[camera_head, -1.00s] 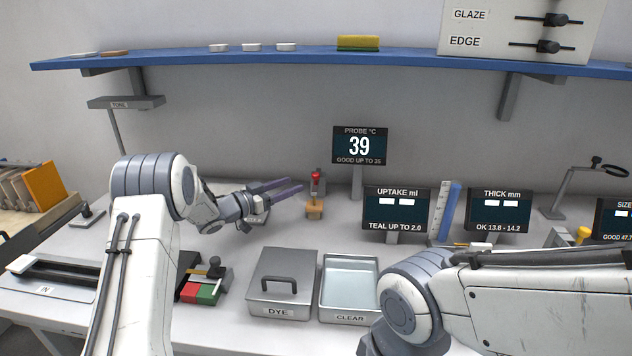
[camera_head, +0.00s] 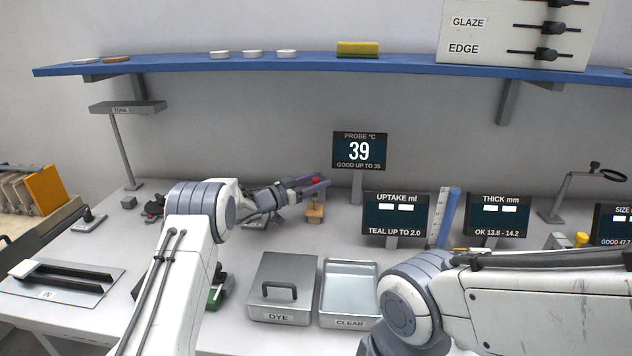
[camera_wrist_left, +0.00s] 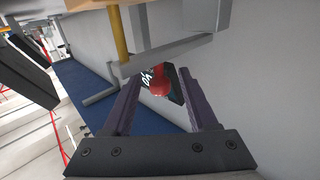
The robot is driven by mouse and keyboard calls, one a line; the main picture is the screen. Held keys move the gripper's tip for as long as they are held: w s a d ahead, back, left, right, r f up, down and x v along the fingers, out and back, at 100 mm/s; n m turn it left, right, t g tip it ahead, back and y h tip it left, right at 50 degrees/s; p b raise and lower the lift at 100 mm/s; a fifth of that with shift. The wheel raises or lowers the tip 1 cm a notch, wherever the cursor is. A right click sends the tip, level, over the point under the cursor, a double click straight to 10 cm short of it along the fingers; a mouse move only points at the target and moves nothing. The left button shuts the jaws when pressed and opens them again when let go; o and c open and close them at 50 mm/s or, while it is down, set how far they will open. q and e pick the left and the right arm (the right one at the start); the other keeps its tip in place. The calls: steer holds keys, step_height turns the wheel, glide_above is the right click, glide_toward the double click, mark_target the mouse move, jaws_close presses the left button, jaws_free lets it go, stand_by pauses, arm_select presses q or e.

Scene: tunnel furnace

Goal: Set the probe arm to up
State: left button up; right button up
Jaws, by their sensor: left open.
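The probe fixture stands below the screen reading PROBE °C 39 (camera_head: 359,151). Its red knob (camera_head: 315,181) is partly hidden by my gripper, above a tan block (camera_head: 314,213). My left gripper (camera_head: 324,184) reaches in from the left with its fingers at the knob. In the left wrist view, the red knob (camera_wrist_left: 160,87) shows between the spread fingers (camera_wrist_left: 159,78). A grey bar (camera_wrist_left: 172,52) and a brass-coloured rod (camera_wrist_left: 119,32) are beside it there. I cannot tell whether a finger touches the knob. My right gripper is out of the picture.
The UPTAKE screen (camera_head: 396,215) and a blue upright gauge (camera_head: 447,216) stand to the right. The lidded DYE tray (camera_head: 272,306) and open CLEAR tray (camera_head: 349,267) lie in front. A blue shelf (camera_head: 300,64) runs above.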

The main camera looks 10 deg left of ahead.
arm_select(q)
jaws_close()
stand_by(1.4)
